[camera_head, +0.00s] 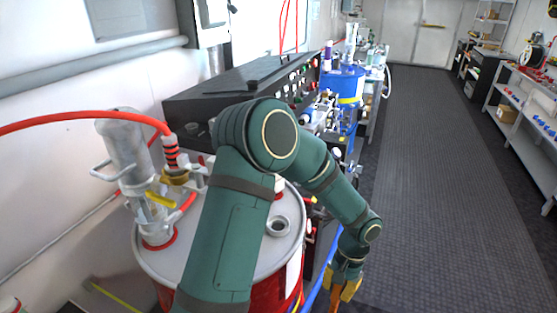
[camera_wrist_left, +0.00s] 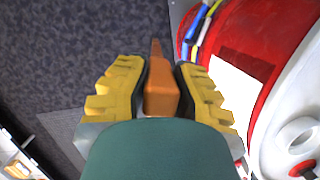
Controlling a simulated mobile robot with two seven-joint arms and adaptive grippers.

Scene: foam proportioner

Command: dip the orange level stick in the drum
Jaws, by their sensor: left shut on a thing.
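My left gripper (camera_head: 345,286) is at the lower middle of the head view, to the right of the red drum, above the floor. In the left wrist view its yellow fingers (camera_wrist_left: 160,88) are shut on the orange level stick (camera_wrist_left: 161,92), which points away from the gripper. Only a little of the stick (camera_head: 335,305) shows in the head view, at the bottom edge. The red drum (camera_head: 268,290) has a pale lid with an open round bung hole (camera_head: 278,226). The drum (camera_wrist_left: 262,50) also shows at the right of the left wrist view. My right gripper is not in view.
A metal pump (camera_head: 125,150) with a red hose stands on the drum lid at left. A black control console (camera_head: 220,85) and a blue drum (camera_head: 343,82) stand behind. Shelves (camera_head: 525,110) line the right side. The grey aisle floor (camera_head: 440,190) is clear.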

